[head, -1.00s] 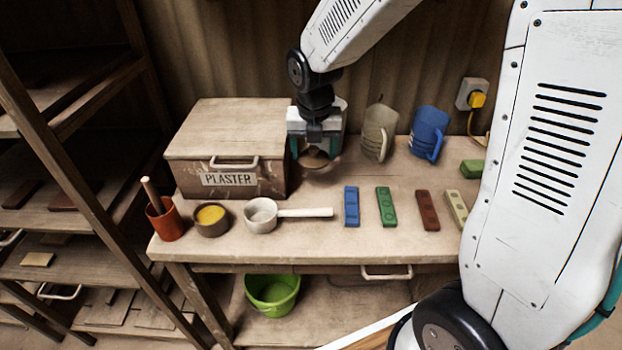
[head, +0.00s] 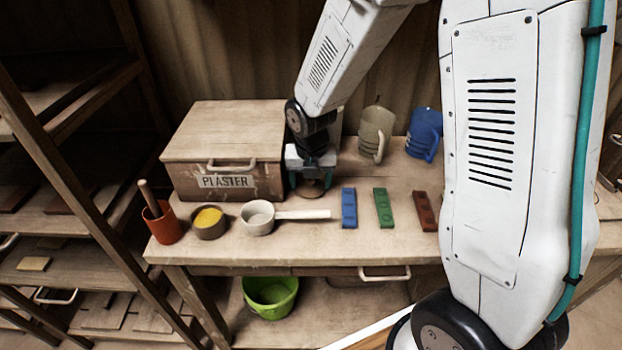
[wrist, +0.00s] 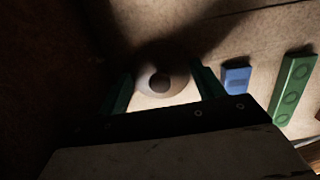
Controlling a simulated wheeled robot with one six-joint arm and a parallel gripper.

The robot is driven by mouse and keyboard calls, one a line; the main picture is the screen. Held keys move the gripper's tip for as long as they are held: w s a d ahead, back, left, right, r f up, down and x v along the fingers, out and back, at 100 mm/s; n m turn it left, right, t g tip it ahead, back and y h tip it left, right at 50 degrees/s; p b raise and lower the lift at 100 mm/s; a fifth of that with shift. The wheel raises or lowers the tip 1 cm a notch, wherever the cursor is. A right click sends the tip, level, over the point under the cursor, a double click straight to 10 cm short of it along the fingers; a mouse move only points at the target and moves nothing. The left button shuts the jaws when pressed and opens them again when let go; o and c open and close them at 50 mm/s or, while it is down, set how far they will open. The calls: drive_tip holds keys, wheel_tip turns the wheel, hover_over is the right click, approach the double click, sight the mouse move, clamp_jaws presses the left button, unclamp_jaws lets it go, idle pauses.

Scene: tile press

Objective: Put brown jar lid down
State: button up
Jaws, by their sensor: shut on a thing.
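The brown jar lid (head: 312,188) is between the teal fingers of my gripper (head: 310,182), low at the bench top, just right of the plaster box's front corner. My gripper is shut on it and points down. In the wrist view the lid (wrist: 161,82) is a round, pale disc with a dark middle, between the two fingers. The bench surface is close below it. I cannot tell whether the lid touches the bench.
The plaster box (head: 224,145) stands close left of my gripper. A white-handled pan (head: 258,217), a yellow-filled bowl (head: 208,221) and an orange cup (head: 162,224) line the front. Blue (head: 349,208) and green (head: 383,207) bars lie right. Mugs (head: 377,135) stand behind.

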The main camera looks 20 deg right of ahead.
sight(311, 191)
drive_tip(key=o, duration=0.7)
drive_tip(key=s+r+m, duration=0.3)
drive_tip(key=r, duration=0.5)
drive_tip(key=s+r+m, duration=0.3)
drive_tip(key=s+r, duration=0.1)
drive_tip(key=r, duration=0.4)
drive_tip(key=shift+s+d+r+m+y, duration=0.15)
drive_tip(key=shift+s+d+r+m, duration=0.6)
drive_tip(key=shift+s+m, duration=3.05)
drive_tip(key=shift+s+d+r+m+y, duration=0.2)
drive_tip(key=shift+s+r+m, duration=0.9)
drive_tip(key=shift+s+m, duration=2.75)
drive_tip(key=shift+s+d+r+m+y, duration=0.1)
drive_tip(key=shift+s+d+r+m, duration=0.7)
drive_tip(key=shift+s+m, duration=3)
drive_tip(key=w+m, duration=0.2)
drive_tip(key=w, duration=0.1)
drive_tip(key=shift+a+r+m, duration=0.1)
drive_tip(key=shift+a+m, duration=0.05)
drive_tip(key=shift+m, duration=0.2)
